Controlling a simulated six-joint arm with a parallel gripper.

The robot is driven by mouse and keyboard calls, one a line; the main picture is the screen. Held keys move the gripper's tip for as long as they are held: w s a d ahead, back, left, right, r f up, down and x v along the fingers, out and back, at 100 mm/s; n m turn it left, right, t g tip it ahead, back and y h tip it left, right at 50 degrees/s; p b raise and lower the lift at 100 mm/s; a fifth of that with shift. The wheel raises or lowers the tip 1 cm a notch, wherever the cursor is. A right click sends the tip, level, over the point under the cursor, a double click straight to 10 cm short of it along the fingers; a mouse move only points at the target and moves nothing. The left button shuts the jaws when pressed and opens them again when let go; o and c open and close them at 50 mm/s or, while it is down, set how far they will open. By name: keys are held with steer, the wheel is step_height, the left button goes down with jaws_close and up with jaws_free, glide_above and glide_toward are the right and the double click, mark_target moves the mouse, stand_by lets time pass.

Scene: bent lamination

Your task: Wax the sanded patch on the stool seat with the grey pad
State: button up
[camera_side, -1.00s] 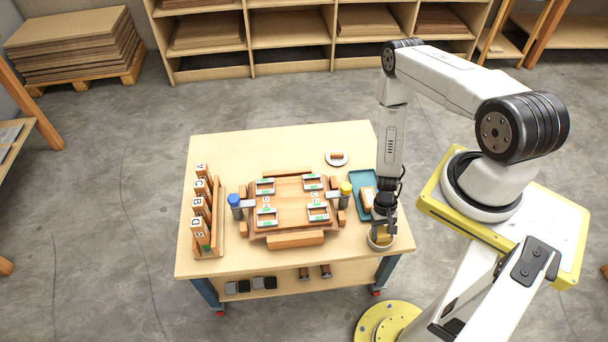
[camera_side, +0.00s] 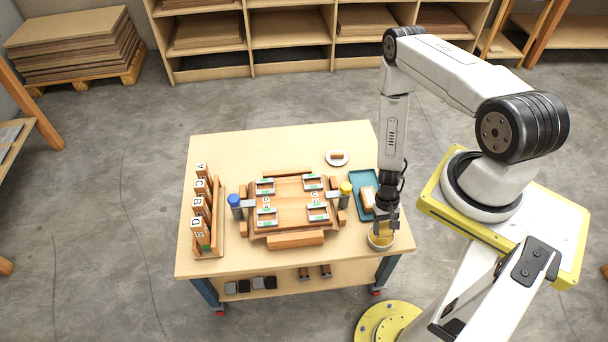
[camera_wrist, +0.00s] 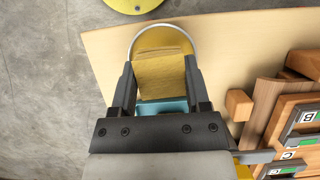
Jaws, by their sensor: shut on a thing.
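My gripper (camera_side: 386,214) is at the right front of the table, just above a round, yellowish wax tin (camera_side: 380,242). It is shut on a small block-shaped pad (camera_side: 385,225). In the wrist view the pad (camera_wrist: 162,76) sits between the two dark fingers and looks yellowish tan, with the tin (camera_wrist: 160,32) around and beyond it. The stool seat (camera_side: 288,222) appears as a wooden piece in the middle of the table, with several white-framed, green-marked parts on it. I cannot make out the sanded patch.
A teal tray (camera_side: 361,179) holding a pale block lies behind the gripper. Blue-topped (camera_side: 235,205) and yellow-topped (camera_side: 345,194) clamp-like parts flank the seat. A lettered rack (camera_side: 216,222) stands at left, a white dish (camera_side: 337,158) at back.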

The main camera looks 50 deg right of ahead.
mark_target(386, 232)
steer(key=shift+r, duration=2.15)
steer(key=shift+r, duration=0.1)
step_height(386, 232, up, 9)
steer(key=w+a+m+t, duration=0.25)
steer(key=w+m, duration=0.65)
steer(key=w, duration=0.8)
steer(key=w+a+m+t, duration=0.1)
steer(key=w+m+t, duration=0.3)
steer(key=w+m, duration=0.9)
steer(key=w+f+n, duration=0.4)
steer(key=shift+f, duration=0.3)
